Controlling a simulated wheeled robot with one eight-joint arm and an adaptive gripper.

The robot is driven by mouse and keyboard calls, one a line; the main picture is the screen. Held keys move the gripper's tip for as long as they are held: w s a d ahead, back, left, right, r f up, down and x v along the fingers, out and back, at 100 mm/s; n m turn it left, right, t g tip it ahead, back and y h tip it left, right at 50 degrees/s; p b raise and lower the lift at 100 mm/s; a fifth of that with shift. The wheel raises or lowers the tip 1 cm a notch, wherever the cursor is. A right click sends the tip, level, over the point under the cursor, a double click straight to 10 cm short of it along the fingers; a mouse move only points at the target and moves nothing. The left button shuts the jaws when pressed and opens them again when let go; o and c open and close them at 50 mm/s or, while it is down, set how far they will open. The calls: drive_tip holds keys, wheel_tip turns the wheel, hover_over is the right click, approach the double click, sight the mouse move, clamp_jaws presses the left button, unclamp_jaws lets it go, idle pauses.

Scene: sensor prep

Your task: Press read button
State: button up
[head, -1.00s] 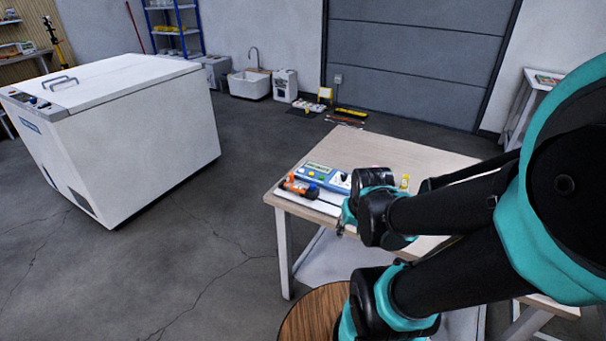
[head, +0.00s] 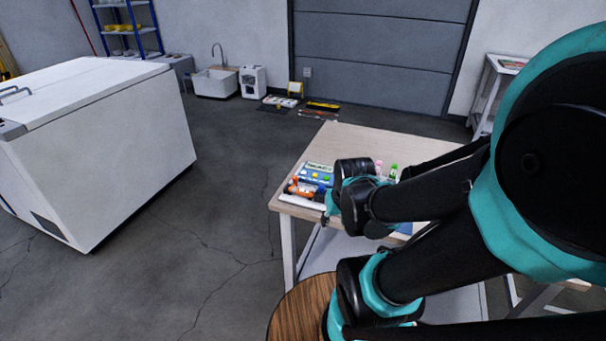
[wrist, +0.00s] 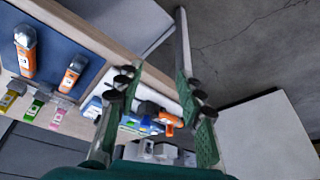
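A blue-and-white instrument (head: 320,168) with a small display and several coloured buttons sits near the left edge of the wooden table (head: 350,140). Which button is the read button is too small to tell. In the wrist view the instrument (wrist: 133,124) shows partly, behind the left finger. An orange-and-black tool (head: 296,188) lies just in front of it, and also shows between the fingers in the wrist view (wrist: 168,120). My gripper (wrist: 155,78) is open with nothing between its fingertips, above the table's edge area. In the head view my arm hides the fingers.
Two orange-and-grey probes (wrist: 25,55) lie on a blue mat (wrist: 60,28). A white chest freezer (head: 95,145) stands left, with open floor between.

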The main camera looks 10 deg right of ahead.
drive_tip(key=shift+c, duration=0.6)
clamp_jaws()
idle(0.8)
